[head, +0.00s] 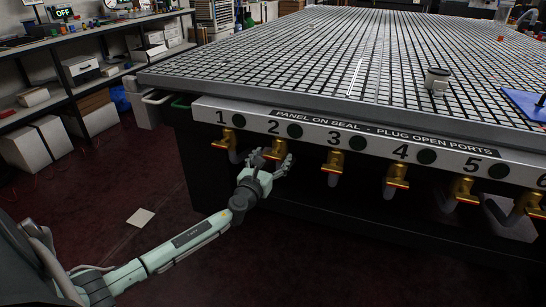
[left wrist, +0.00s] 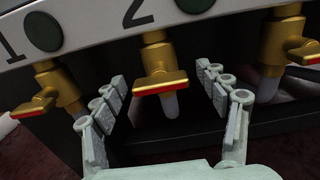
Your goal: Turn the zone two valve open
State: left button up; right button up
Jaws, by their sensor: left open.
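The zone two valve (head: 275,149) is a brass tap under the table's front edge, below the number 2. In the left wrist view, this valve (left wrist: 155,58) hangs between my fingers, with its red-edged lever (left wrist: 160,88) lying crosswise to its pipe. My left gripper (head: 271,161) is open, its fingers pointing at the valve. In the left wrist view, my left gripper (left wrist: 163,84) has one finger on each side of the lever, with visible gaps. It holds nothing. My right gripper is not in view.
The zone one valve (head: 225,140) is close on the left and the zone three valve (head: 334,163) on the right. The labelled panel (head: 376,131) overhangs the valves. A grey cylinder (head: 437,79) stands on the grid table (head: 180,83). A shelf stands at the left.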

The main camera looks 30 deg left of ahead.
pick_arm(q)
jog(key=shift+w+a, duration=0.1)
jog(key=shift+w, duration=0.25)
jog(key=c, duration=1.2)
jog(key=shift+o, duration=0.2)
